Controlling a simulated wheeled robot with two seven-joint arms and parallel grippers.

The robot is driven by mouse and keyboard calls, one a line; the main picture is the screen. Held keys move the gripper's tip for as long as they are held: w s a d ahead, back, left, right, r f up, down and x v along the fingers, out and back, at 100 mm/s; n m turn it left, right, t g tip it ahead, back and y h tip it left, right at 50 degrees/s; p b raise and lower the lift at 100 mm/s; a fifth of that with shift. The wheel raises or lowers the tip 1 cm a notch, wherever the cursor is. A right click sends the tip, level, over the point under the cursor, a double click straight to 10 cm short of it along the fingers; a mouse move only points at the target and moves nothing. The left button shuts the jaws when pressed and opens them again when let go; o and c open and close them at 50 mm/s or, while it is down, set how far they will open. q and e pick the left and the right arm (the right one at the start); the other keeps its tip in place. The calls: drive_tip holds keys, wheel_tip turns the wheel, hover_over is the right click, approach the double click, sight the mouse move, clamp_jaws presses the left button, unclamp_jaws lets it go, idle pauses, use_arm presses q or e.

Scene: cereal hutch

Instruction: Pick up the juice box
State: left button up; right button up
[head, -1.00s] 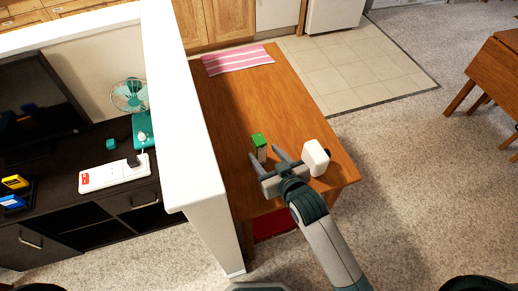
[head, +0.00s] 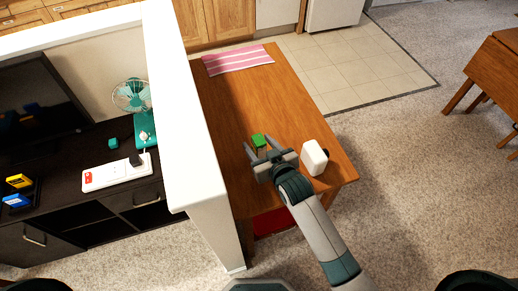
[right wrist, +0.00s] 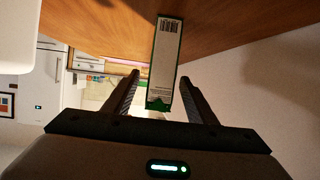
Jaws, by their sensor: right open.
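The juice box (head: 258,140) is small with a green top and stands on the wooden table (head: 262,92). In the head view its lower part is mostly hidden by my right gripper (head: 262,149). In the right wrist view the juice box (right wrist: 165,62) shows a pale side with a barcode and green edges. My right gripper (right wrist: 160,92) is open, its fingers to either side of the green end of the box, with gaps on both sides. I cannot tell how deep the box is between them. My left gripper is not in view.
A white rounded object (head: 314,157) stands close to the right of my right gripper. A white-topped partition (head: 178,120) runs along the table's left side. A pink striped mat (head: 237,59) lies at the far end. The middle of the table is clear.

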sight(260, 139)
drive_tip(key=c, duration=1.3)
drive_tip(key=shift+r, duration=0.1)
drive_tip(key=shift+r, duration=0.45)
drive_tip(key=r, duration=0.1)
drive_tip(key=r+b, duration=0.1)
drive_tip(key=r, duration=0.1)
drive_tip(key=shift+w+d+r+b, duration=0.15)
drive_tip(key=shift+w+d+b, duration=0.05)
drive_tip(key=shift+d+b, duration=0.1)
drive_tip(key=w+d+r+b, duration=0.1)
drive_tip(key=w+d+r, duration=0.1)
drive_tip(key=d, duration=0.1)
drive_tip(key=w+d+r+b, duration=0.1)
drive_tip(key=d+r, duration=0.1)
drive_tip(key=d, duration=0.1)
drive_tip(key=w+d+r+b, duration=0.1)
drive_tip(key=w+d+r, duration=0.1)
drive_tip(key=d, duration=0.1)
drive_tip(key=shift+w+d+r, duration=0.3)
drive_tip(key=shift+r, duration=0.05)
